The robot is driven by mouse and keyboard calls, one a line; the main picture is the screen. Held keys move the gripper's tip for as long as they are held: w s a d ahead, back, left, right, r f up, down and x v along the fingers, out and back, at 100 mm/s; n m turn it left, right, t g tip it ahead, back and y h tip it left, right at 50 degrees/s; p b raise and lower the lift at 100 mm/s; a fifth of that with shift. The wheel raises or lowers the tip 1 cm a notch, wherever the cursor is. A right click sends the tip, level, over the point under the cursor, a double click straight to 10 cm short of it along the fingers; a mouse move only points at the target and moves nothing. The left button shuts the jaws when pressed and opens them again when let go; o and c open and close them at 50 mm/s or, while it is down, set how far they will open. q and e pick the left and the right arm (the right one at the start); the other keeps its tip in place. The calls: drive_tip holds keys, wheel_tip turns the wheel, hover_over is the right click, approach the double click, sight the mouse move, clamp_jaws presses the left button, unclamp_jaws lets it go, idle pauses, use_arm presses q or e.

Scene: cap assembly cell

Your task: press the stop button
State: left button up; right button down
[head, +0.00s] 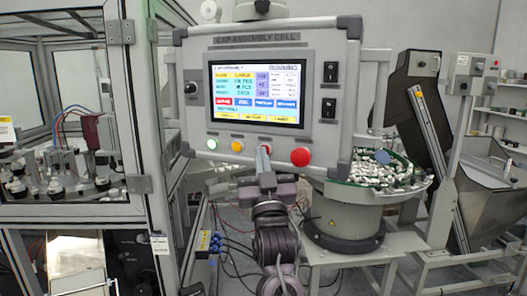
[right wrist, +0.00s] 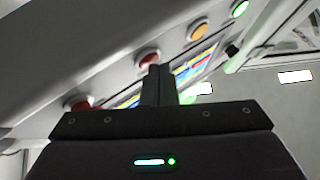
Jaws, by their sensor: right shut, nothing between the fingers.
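The control panel (head: 340,60) carries a row of buttons along its lower edge. A small red button (head: 265,149) is third in the row, largely covered by my right gripper (head: 264,160) in the head view. In the right wrist view the red button (right wrist: 148,58) shows right beside the shut fingertips of my right gripper (right wrist: 158,70). I cannot tell whether they touch it. A larger red mushroom button (head: 301,156) sits to its right; it also shows in the right wrist view (right wrist: 78,103). My left gripper is not in view.
A green button (head: 212,144) and a yellow button (head: 237,146) are to the left of the small red one. A lit screen (head: 255,90) is above, with black switches (head: 330,72) beside it. A bowl feeder (head: 375,170) stands behind to the right.

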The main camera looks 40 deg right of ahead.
idle(0.5)
drive_tip(key=shift+s+a, duration=0.2)
drive_tip(key=shift+a, duration=0.2)
drive_tip(key=s+a, duration=0.3)
drive_tip(key=a, duration=0.2)
idle(0.4)
drive_tip(key=shift+f, duration=0.1)
idle(0.6)
